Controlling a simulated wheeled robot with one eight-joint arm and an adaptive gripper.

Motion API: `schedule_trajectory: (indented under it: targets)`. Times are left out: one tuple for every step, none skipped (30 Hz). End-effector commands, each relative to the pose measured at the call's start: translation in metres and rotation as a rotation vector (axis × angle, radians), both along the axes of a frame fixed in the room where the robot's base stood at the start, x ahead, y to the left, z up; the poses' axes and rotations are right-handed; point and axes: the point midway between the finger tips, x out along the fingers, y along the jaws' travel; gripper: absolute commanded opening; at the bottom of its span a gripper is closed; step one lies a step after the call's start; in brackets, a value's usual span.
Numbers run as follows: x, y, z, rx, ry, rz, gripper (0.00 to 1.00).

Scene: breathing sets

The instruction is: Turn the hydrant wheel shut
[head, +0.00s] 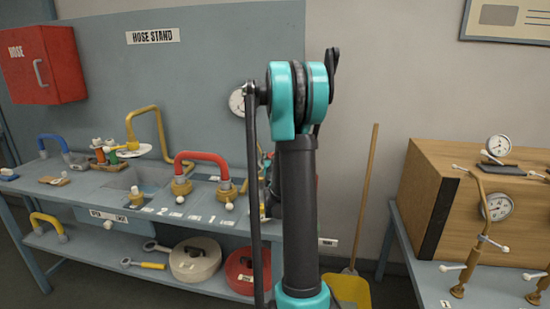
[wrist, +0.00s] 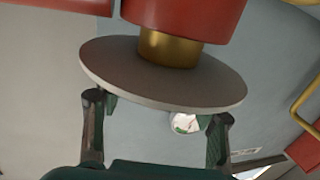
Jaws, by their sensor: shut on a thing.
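The hydrant wheel (wrist: 150,75) is a flat grey disc at the upper middle of the wrist view. It sits on a short brass stem (wrist: 168,47) that joins a red hydrant body (wrist: 185,12). My gripper (wrist: 158,110) has one finger at the left and one at the right of the wheel's near rim, and is shut on the wheel. Where exactly the fingertips touch is hard to see. In the head view my own arm hides the gripper and wheel.
A grey-blue bench (head: 75,185) on the left carries a red hose (head: 203,157), a yellow hose (head: 160,125) and fittings. A red box (head: 42,65) hangs on its backboard. A broom (head: 365,200) leans behind my arm. A wooden crate (head: 440,200) with gauges stands at right.

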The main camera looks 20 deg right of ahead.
Motion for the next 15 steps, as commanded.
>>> schedule_trajectory:
  targets:
    - [0.0007,0.0015,0.0000,0.000,0.000,-0.016,0.31]
    - [0.0007,0.0012,0.0000,0.000,0.000,-0.028,0.31]
    - [0.0008,0.0014,0.0000,0.000,0.000,-0.046,0.31]
    - [0.0009,0.0018,0.0000,0.000,0.000,-0.059,0.31]
    - [0.0010,0.0018,0.0000,0.000,0.000,-0.074,0.31]
    - [0.0010,0.0018,0.0000,0.000,0.000,-0.097,0.31]
    - [0.0012,0.0023,0.0000,0.000,0.000,-0.116,0.31]
    - [0.0013,0.0024,0.0000,0.000,0.000,-0.137,0.31]
    - [0.0012,0.0025,0.0000,0.000,0.000,-0.168,0.31]
    - [0.0014,0.0029,-0.0001,0.000,0.000,-0.194,0.31]
    - [0.0014,0.0029,-0.0001,0.000,0.000,-0.221,0.31]
    - [0.0016,0.0033,-0.0001,0.000,0.000,-0.259,0.31]
    - [0.0019,0.0030,-0.0001,0.000,0.000,-0.288,0.31]
    - [0.0023,0.0033,-0.0001,0.000,0.000,-0.316,0.31]
    - [0.0022,0.0029,-0.0001,0.000,0.000,-0.354,0.31]
